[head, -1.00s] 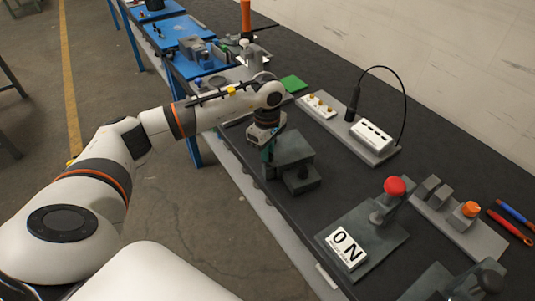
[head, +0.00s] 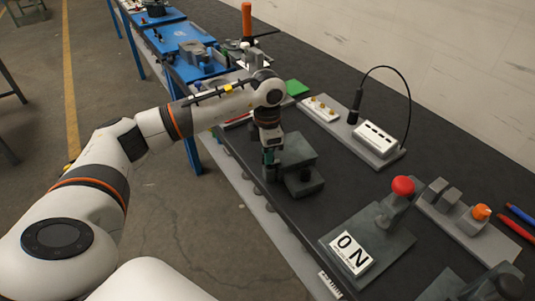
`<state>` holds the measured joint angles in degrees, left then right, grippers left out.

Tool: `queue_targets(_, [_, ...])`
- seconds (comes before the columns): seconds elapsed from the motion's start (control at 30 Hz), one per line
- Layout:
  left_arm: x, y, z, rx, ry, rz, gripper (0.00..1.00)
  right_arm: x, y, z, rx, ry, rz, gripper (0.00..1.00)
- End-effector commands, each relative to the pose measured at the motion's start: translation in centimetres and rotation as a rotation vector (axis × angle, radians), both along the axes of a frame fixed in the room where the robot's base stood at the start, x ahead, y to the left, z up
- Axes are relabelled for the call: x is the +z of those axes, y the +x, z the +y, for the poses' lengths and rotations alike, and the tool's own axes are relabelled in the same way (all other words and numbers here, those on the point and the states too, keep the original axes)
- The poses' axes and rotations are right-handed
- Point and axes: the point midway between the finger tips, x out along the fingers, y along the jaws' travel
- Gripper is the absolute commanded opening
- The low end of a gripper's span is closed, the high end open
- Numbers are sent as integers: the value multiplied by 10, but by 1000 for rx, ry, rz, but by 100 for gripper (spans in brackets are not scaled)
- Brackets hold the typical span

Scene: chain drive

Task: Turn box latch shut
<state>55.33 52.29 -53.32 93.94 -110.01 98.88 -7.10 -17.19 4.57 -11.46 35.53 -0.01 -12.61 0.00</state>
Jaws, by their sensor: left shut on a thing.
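The dark grey box (head: 303,152) sits on the black bench top, near its left edge, with a lower block and a round dark knob on its near side. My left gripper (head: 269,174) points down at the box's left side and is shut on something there. That is most likely the box latch, but the fingers hide it and I cannot make out its angle. My right gripper is not in view.
Right of the box stand a grey base with a white socket strip (head: 376,139) and a looping black cable. Nearer are a red-knobbed lever (head: 402,187), an ON plate (head: 350,253) and an orange knob (head: 481,212). A green pad (head: 296,88) lies behind my wrist.

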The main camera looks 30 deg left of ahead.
Motion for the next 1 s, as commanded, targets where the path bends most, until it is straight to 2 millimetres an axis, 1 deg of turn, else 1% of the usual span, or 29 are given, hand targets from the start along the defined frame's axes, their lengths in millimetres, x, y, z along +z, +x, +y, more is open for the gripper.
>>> queue_targets(0.1, [0,0,0,62,0,-3,0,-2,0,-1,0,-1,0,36])
queue_targets(0.3, [1,0,0,130,0,-3,0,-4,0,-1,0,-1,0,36])
queue_targets(0.87, [1,0,0,160,0,-3,0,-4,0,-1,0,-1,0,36])
queue_targets(0.9, [2,0,0,160,0,-3,18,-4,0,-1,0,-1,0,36])
queue_targets(0.97, [1,0,0,160,0,-3,27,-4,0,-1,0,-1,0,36])
queue_targets(1.0, [1,0,0,160,0,-3,34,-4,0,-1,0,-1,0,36])
